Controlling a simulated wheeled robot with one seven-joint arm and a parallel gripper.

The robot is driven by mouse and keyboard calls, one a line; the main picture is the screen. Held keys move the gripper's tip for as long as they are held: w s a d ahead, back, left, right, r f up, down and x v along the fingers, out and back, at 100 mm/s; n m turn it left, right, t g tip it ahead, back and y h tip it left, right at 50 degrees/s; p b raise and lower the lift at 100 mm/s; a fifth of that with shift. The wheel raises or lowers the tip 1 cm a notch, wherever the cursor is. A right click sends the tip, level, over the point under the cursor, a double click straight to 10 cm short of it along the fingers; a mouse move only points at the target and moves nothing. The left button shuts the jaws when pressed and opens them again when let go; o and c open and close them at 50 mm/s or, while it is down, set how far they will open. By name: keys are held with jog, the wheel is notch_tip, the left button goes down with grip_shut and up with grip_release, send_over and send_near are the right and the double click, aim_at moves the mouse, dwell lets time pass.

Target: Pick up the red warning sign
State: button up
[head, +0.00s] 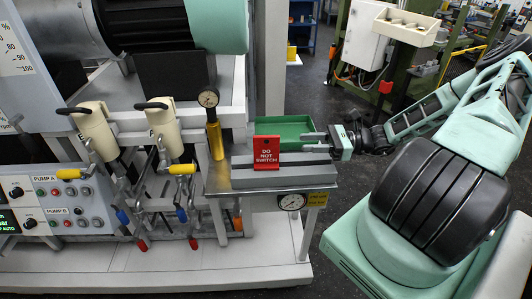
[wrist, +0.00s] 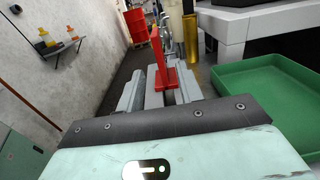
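The red warning sign (head: 266,149), reading "DO NOT SWITCH", stands upright on a grey block (head: 244,166) on the small steel table. In the wrist view the sign (wrist: 157,58) shows nearly edge-on, straight ahead and in line with the gap between the fingers. My gripper (head: 305,137) is at the right side of the sign, just above the block, and points left at it. In the wrist view my gripper (wrist: 160,78) has its two fingers spread, with nothing clamped. I cannot tell whether the fingertips reach past the sign's near edge.
A green tray (head: 283,129) lies behind the sign; it also shows at the right in the wrist view (wrist: 265,95). A yellow cylinder with a gauge (head: 214,138) stands close to the sign's left. Pump machinery with valves (head: 165,130) fills the left.

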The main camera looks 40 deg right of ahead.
aim_at(266, 162)
jog(key=p+x, duration=0.2)
jog(key=x, duration=0.4)
jog(key=p+x, duration=0.2)
jog(key=x, duration=0.4)
jog(key=shift+s+a+r+p, duration=0.1)
jog(key=shift+s+r+p, duration=0.15)
jog(key=shift+p, duration=0.15)
jog(key=shift+w+a+f, duration=0.2)
jog(key=shift+w+a, duration=0.1)
jog(key=shift+a, duration=0.05)
grip_shut()
